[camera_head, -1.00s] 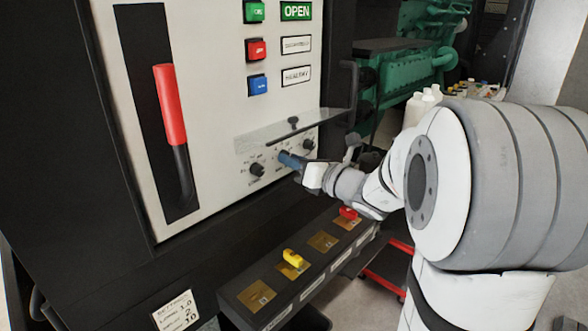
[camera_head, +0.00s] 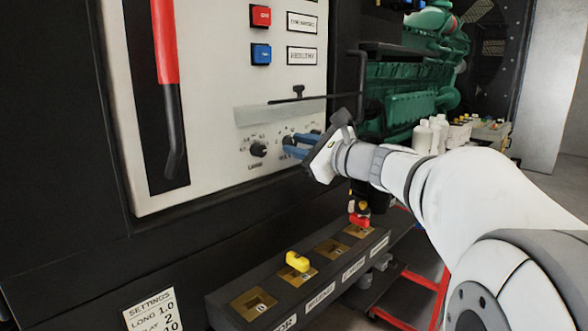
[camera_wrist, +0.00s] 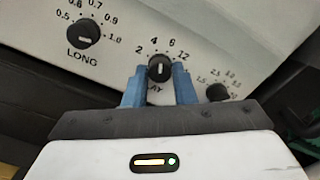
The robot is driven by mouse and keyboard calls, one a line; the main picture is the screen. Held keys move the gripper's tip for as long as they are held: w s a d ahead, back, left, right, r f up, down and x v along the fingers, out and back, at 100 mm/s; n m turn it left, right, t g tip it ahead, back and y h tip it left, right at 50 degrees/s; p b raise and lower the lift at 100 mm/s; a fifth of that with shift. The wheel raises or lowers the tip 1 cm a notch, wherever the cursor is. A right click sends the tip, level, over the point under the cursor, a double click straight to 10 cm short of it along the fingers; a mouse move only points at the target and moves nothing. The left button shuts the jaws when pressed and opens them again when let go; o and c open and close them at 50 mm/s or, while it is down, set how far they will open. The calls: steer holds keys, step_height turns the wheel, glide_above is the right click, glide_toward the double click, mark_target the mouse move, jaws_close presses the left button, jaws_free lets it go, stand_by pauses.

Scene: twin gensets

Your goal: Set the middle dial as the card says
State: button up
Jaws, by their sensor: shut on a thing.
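The middle dial (camera_wrist: 160,67) is a black knob with a white mark, on a scale running from 2 to 12. The mark looks near upright, around 4 to 6, though its exact reading is unclear. My gripper (camera_wrist: 160,88) is shut on this dial, one blue finger on each side. In the head view my gripper (camera_head: 297,146) reaches the dial row from the right and mostly hides the dial. The card (camera_head: 152,310) at lower left reads SETTINGS, LONG 1.0, a partly cut line ending in AY with 2, and 10 below.
The LONG dial (camera_head: 257,150) is left of the middle one; a third dial (camera_wrist: 218,93) is right. A clear flap (camera_head: 280,110) juts out above them. Below, a ledge (camera_head: 235,280) carries a yellow key (camera_head: 298,261) and a red one (camera_head: 359,219).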

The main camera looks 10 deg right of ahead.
steer(key=n+b, duration=1.1)
steer(key=b, duration=0.3)
steer(key=shift+f, duration=0.1)
steer(key=shift+n, duration=0.3)
steer(key=o, duration=1)
steer(key=v, duration=0.7)
steer(key=shift+s+d, duration=0.25)
steer(key=shift+s, duration=0.05)
